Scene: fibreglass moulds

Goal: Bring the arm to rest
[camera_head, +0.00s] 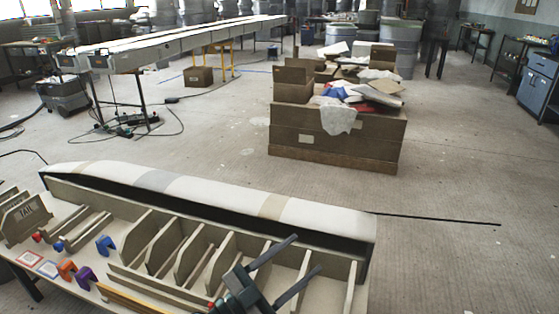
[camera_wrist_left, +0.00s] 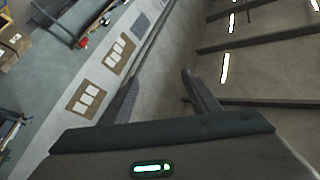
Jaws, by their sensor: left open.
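My left gripper (camera_head: 306,252) is at the bottom middle of the head view, over the right part of the wooden mould. Its two dark fingers are spread apart and point to the upper right, with nothing between them. In the left wrist view the fingers (camera_wrist_left: 160,78) are also apart and empty. Behind them are a grey wall and a ceiling with bright lamps. My right gripper is in neither view.
The mould (camera_head: 190,187) has a pale curved top and upright ribs. Orange (camera_head: 67,270), blue (camera_head: 105,244) and purple (camera_head: 86,277) pieces lie on the table at left. A loaded wooden crate (camera_head: 338,158) stands behind on open floor. A long table (camera_head: 180,42) is at back left.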

